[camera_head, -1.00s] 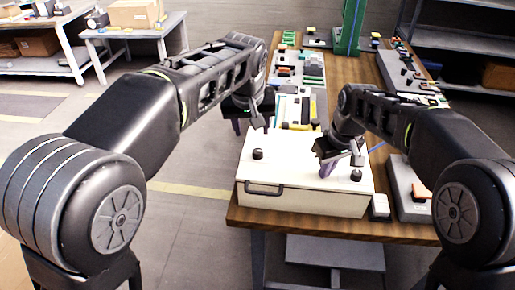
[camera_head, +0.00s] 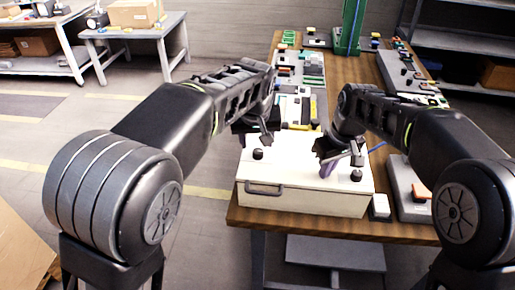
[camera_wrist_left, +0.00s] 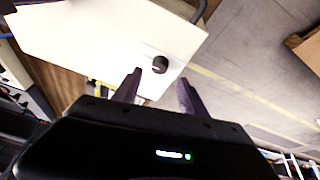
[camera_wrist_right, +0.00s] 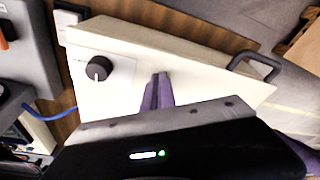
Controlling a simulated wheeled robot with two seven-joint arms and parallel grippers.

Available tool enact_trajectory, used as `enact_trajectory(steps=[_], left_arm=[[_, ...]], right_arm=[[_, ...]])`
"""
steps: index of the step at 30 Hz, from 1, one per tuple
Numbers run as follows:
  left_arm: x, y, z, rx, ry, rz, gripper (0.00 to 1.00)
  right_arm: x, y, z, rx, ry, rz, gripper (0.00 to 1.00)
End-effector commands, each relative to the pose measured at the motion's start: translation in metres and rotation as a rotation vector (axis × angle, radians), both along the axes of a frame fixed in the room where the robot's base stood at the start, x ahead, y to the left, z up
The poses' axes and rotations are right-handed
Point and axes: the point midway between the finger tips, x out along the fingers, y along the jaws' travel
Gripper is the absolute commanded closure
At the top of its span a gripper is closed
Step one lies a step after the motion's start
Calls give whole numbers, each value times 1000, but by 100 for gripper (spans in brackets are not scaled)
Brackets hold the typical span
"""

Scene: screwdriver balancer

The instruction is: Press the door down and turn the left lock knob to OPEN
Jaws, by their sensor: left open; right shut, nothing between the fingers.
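The white box with its door on top (camera_head: 300,195) sits on the wooden bench, and the door looks closed. The black left lock knob (camera_head: 258,154) is near the door's left side; it also shows in the left wrist view (camera_wrist_left: 160,64), just beyond the fingertips. My left gripper (camera_wrist_left: 158,92) is open and empty, above the door's edge near this knob and apart from it. The right lock knob (camera_head: 356,175) also shows in the right wrist view (camera_wrist_right: 96,69), with a white pointer line. My right gripper (camera_wrist_right: 160,80) is shut and empty, fingertips at the door's surface; contact is hard to confirm.
A dark handle (camera_head: 264,190) is on the box's front. Grey device boxes (camera_head: 408,185) stand to the right on the wooden bench (camera_head: 400,232). A blue cable (camera_wrist_right: 48,115) runs beside the box. Trays and parts lie behind it. Open floor is at the left.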

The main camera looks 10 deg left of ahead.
Motion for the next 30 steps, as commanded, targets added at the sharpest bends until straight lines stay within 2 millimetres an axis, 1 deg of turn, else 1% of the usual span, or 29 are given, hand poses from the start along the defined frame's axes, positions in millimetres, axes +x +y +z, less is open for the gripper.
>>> enact_trajectory(steps=[1, 3, 6, 9, 13, 20, 23, 30], left_arm=[[4, 1, -11, 2, 4, 2, 50], [9, 1, -23, 2, 3, 2, 50], [15, 1, -37, 1, 2, 1, 50], [19, 1, -46, 0, 0, 1, 50], [22, 2, -52, 0, 0, 0, 50], [22, 1, -52, -1, 0, -1, 50], [22, 1, -52, -1, 0, 0, 57], [22, 1, -52, -1, 0, 0, 76]], right_arm=[[-2, -1, -4, -3, 10, -1, 100], [-2, -1, -4, -3, 10, -1, 100], [-2, -1, -4, -3, 10, -1, 100], [-2, -1, -4, -4, 11, -1, 100], [-2, -1, -4, -4, 11, -1, 100], [-3, -1, -4, -4, 11, -1, 100], [-3, -1, -4, -4, 11, -1, 100], [-3, -1, -4, -4, 11, -1, 100]])
